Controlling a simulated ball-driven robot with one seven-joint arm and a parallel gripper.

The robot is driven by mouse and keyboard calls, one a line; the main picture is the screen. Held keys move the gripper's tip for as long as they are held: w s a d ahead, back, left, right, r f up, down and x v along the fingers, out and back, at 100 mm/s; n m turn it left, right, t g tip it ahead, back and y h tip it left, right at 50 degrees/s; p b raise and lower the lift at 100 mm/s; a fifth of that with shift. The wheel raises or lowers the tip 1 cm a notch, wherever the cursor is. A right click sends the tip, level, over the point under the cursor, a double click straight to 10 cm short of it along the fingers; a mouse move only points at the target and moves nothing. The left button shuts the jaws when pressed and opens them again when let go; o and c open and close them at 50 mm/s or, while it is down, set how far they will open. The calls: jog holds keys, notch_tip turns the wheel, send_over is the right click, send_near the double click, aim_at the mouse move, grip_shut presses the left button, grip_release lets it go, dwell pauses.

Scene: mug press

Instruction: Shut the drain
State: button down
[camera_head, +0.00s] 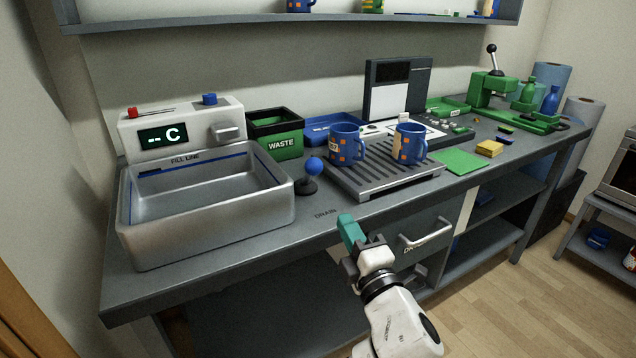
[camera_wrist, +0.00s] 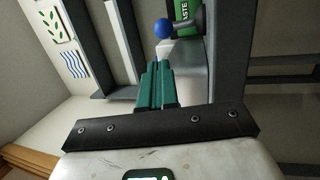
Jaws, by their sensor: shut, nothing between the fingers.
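The drain lever is a short stalk with a blue ball knob (camera_head: 314,165) on a dark base, right of the metal basin (camera_head: 207,222). The word DRAIN is printed on the bench just in front of it. The knob also shows in the wrist view (camera_wrist: 163,28), beyond my fingertips. My gripper (camera_head: 346,222), with teal fingers, is in front of the bench edge, below and right of the knob and apart from it. In the wrist view its fingers (camera_wrist: 157,72) are together and empty. The basin floor and any drain opening are not clearly visible.
A green waste bin (camera_head: 275,138) stands behind the lever. A slatted rack (camera_head: 385,180) with two blue mugs (camera_head: 346,145) is to its right. A drawer with a pale handle (camera_head: 425,236) is right of my gripper. The bench front around the DRAIN label is clear.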

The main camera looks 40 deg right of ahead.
aim_at(316, 168)
jog(key=p+x, duration=0.2)
jog(key=x, duration=1.2)
jog(key=shift+d+p, duration=0.1)
jog(key=shift+p, duration=0.2)
jog(key=shift+r, duration=0.2)
